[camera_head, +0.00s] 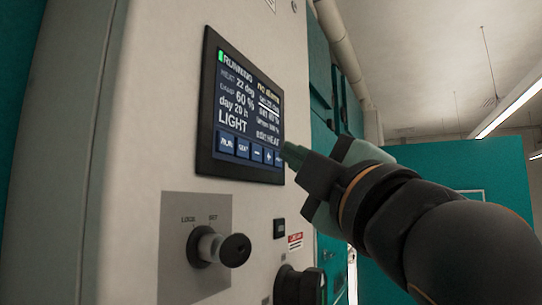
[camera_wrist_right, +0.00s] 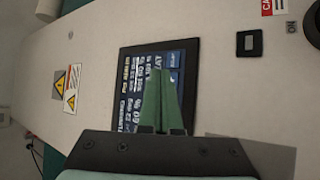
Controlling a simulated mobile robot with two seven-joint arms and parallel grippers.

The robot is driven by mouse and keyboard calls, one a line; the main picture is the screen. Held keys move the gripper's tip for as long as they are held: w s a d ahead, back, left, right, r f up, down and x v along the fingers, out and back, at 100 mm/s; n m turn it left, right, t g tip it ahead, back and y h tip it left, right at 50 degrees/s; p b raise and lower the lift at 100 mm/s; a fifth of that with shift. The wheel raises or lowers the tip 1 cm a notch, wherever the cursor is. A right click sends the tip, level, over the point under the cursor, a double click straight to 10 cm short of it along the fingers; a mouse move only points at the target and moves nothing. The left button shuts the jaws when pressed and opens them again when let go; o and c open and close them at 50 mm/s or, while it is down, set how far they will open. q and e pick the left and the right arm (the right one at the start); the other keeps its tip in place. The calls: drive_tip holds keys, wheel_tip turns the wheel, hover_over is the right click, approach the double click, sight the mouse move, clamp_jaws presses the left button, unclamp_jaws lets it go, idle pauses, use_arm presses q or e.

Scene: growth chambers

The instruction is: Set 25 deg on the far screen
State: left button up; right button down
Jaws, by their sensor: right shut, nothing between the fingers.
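A dark-framed control screen (camera_head: 238,100) is on a pale cabinet front. My left gripper is out of view.
Teal cabinets (camera_head: 440,210) stand behind my right arm.

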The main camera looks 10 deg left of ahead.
drive_tip(key=shift+a, duration=0.15)
drive_tip(key=shift+w+a, duration=0.15)
drive_tip(key=shift+a, duration=0.15)
drive_tip(key=shift+w+a, duration=0.1)
drive_tip(key=shift+a, duration=0.15)
idle(0.9)
idle(0.3)
drive_tip(key=shift+s+d, duration=0.25)
drive_tip(key=shift+d, duration=0.45)
drive_tip(key=d, duration=0.1)
drive_tip(key=s+d, duration=0.1)
drive_tip(key=d, duration=0.1)
drive_tip(key=d+b, duration=0.1)
drive_tip(key=shift+s+d, duration=0.3)
drive_tip(key=shift+d, duration=0.1)
idle(0.4)
